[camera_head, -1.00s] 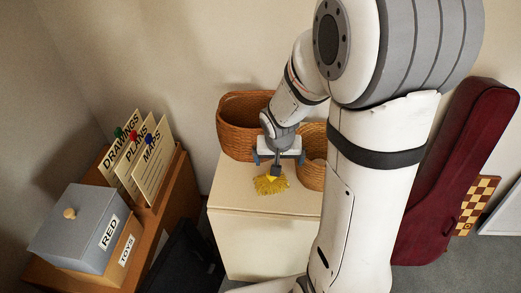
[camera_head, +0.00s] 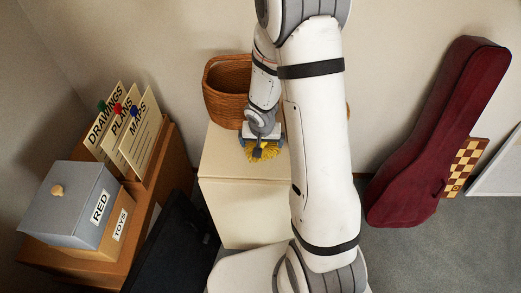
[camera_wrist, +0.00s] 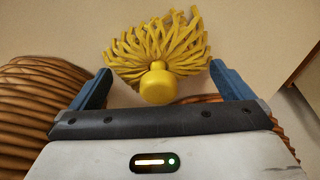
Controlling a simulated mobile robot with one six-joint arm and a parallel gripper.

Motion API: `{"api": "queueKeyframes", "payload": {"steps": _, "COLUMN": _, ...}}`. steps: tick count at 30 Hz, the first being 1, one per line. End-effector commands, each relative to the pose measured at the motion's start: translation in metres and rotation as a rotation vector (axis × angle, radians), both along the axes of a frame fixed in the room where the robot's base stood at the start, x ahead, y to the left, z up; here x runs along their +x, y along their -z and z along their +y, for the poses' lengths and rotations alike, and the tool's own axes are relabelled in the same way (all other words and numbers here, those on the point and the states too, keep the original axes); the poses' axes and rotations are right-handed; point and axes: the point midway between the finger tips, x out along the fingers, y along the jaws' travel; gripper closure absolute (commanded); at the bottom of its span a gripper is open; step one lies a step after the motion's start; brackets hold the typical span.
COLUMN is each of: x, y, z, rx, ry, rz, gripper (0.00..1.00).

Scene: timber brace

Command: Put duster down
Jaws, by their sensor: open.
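The yellow duster (camera_head: 266,152) lies on the cream cabinet top (camera_head: 222,160), below my gripper. In the wrist view the duster (camera_wrist: 158,52) shows its fan of yellow strands and a round yellow end facing my gripper. My gripper (camera_wrist: 158,88) is open, with one blue finger on each side of the duster's round end. A clear gap shows between each finger and that end. In the head view my gripper (camera_head: 262,142) is small and partly covers the duster.
A wicker basket (camera_head: 226,92) stands behind my gripper on the cabinet. Wicker also shows at both sides of the wrist view (camera_wrist: 35,105). A brown unit at left holds a grey box (camera_head: 75,200) and labelled cards (camera_head: 140,130). A red instrument case (camera_head: 435,140) leans at right.

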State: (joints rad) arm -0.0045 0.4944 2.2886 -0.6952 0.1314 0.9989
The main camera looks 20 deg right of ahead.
Motion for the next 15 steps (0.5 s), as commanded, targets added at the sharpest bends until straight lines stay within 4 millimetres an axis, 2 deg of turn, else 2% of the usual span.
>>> {"api": "queueKeyframes", "payload": {"steps": 1, "x": 0.0014, "y": 0.0099, "z": -0.0008, "rx": 0.001, "ry": 0.001, "rz": 0.001, "gripper": 0.0}}
{"api": "queueKeyframes", "payload": {"steps": 3, "x": 0.003, "y": 0.0135, "z": -0.0012, "rx": 0.0, "ry": 0.0, "rz": 0.0, "gripper": 0.0}}
{"api": "queueKeyframes", "payload": {"steps": 11, "x": 0.0039, "y": 0.0133, "z": -0.0013, "rx": 0.001, "ry": 0.001, "rz": -0.001, "gripper": 0.0}}
{"api": "queueKeyframes", "payload": {"steps": 15, "x": 0.0038, "y": 0.0132, "z": -0.0011, "rx": 0.0, "ry": 0.001, "rz": -0.001, "gripper": 0.11}}
